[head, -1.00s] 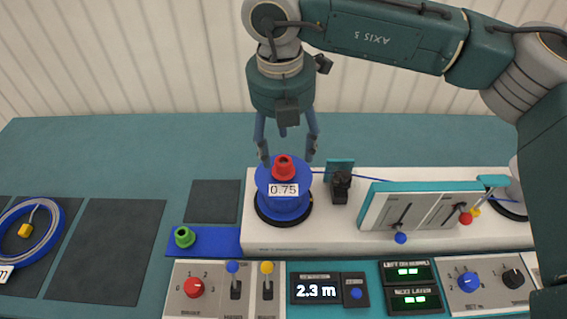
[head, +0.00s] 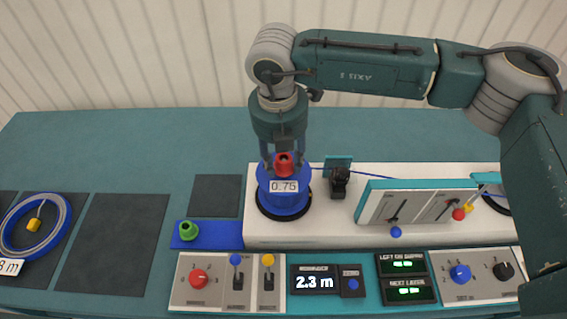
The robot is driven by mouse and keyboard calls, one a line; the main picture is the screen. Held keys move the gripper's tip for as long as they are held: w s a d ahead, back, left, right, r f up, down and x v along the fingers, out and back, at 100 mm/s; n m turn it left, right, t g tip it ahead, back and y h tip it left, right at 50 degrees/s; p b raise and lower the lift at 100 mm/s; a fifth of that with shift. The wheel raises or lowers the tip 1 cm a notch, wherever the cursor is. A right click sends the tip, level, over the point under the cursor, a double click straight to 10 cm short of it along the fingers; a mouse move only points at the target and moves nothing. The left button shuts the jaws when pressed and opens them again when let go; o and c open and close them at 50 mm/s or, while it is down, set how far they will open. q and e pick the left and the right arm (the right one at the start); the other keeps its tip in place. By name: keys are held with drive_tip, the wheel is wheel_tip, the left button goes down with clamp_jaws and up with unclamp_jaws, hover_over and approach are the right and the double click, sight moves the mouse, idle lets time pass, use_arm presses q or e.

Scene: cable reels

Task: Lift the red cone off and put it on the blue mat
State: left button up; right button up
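The red cone (head: 283,164) sits on top of the blue reel (head: 283,200) labelled 0.75, on the white machine. My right gripper (head: 283,166) points straight down over the reel, with its fingers on either side of the red cone. I cannot tell whether the fingers touch the cone. The blue mat (head: 219,235) lies left of the reel, in front of the dark square pad. A green cone (head: 188,231) stands on its left part; its right part is bare. My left gripper is not in view.
A control panel (head: 227,284) with knobs and levers lies in front, with a display (head: 315,283) reading 2.3 m. A black guide (head: 340,183) and a lever box (head: 415,207) stand right of the reel. Dark pads (head: 113,240) and a cable coil (head: 36,226) lie at left.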

drive_tip(key=shift+w+r, duration=0.1)
drive_tip(key=shift+w, duration=0.05)
drive_tip(key=shift+c, duration=0.4)
drive_tip(key=shift+w+r, duration=0.1)
drive_tip(key=shift+r, duration=0.35)
wheel_tip(320, 180, up, 19)
drive_tip(key=b, duration=0.5)
drive_tip(key=shift+o, duration=1.1)
drive_tip(key=shift+c, duration=1.2)
